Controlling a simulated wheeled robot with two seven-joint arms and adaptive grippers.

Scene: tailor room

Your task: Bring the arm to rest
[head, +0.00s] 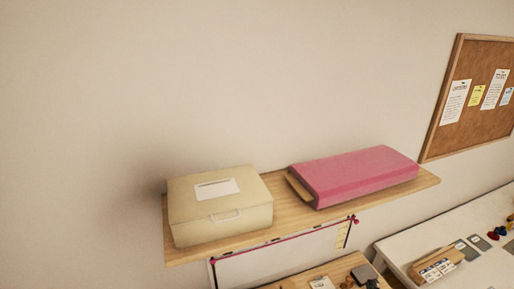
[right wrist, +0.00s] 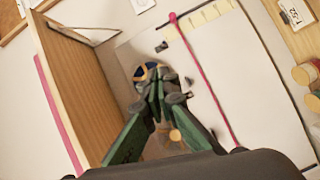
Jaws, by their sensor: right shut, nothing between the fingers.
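My right gripper (right wrist: 156,88) shows in the right wrist view, with its green and grey fingers drawn together and nothing held between them. A small round blue and tan thing (right wrist: 146,70) appears just beyond the fingertips; I cannot tell what it is or whether they touch it. Neither gripper shows clearly in the head view, and my left gripper is in no view.
A white board with a pink strip (right wrist: 208,80) hangs below. A white table (head: 462,222) and corkboard (head: 479,115) are at right.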

